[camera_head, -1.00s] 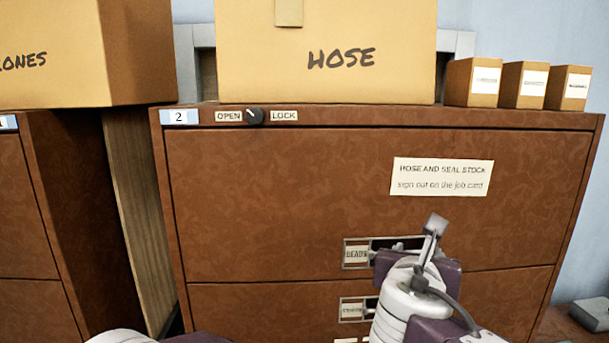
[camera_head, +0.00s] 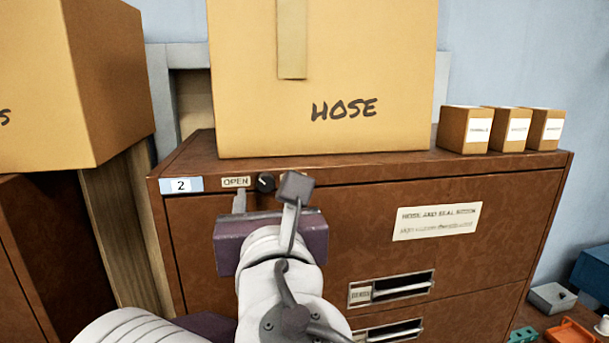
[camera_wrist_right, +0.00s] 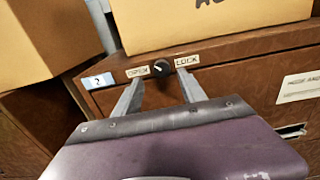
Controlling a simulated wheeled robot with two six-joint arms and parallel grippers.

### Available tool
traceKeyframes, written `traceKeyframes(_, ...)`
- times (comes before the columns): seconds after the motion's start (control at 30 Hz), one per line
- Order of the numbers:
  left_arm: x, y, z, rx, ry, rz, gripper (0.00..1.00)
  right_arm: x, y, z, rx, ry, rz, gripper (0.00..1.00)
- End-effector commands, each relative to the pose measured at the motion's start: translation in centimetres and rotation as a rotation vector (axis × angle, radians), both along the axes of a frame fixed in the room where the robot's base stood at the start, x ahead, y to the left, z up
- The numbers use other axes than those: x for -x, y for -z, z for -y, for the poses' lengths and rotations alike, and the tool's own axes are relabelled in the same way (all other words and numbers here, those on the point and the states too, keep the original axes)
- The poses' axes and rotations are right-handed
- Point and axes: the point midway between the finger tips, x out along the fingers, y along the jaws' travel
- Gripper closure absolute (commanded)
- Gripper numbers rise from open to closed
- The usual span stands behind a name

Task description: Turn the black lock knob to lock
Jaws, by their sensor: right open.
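The black lock knob (camera_head: 265,182) sits on the top front rail of the brown cabinet (camera_head: 370,185), right of the OPEN label (camera_head: 236,181). In the right wrist view the knob (camera_wrist_right: 160,68) lies between OPEN and the LOCK label (camera_wrist_right: 187,61), its pale mark tilted up and left towards OPEN. My right gripper (camera_head: 266,196) is open just in front of and below the knob. In the right wrist view its fingers (camera_wrist_right: 160,76) are spread to either side of the knob; contact cannot be told. LOCK is hidden behind the gripper in the head view. My left gripper is out of view.
A large HOSE box (camera_head: 320,80) stands on the cabinet above the knob. Several small boxes (camera_head: 466,130) stand at the right of the top. Another carton (camera_head: 110,80) is at the left. Drawer handles (camera_head: 400,288) are lower on the front.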

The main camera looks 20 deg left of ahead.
Motion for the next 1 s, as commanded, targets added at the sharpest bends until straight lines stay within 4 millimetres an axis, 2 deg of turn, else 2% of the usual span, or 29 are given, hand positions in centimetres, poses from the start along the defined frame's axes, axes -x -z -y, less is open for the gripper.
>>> traceKeyframes(0.03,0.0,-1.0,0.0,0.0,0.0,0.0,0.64,-1.0,-0.5,-0.5,0.003,0.005,-0.001,0.52)
traceKeyframes(0.2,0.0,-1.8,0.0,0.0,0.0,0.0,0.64,-3.0,-0.3,-1.8,0.001,0.002,0.001,0.52)
traceKeyframes(0.53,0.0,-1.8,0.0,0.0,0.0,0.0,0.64,-3.5,0.0,-2.2,-0.001,-0.001,0.0,0.52)
traceKeyframes(0.7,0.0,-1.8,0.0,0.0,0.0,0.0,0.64,-3.4,0.0,-2.1,-0.001,-0.001,0.0,0.99)
traceKeyframes(1.0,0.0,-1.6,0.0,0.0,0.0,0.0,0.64,-3.4,0.0,-2.1,-0.019,-0.001,-0.009,1.0)
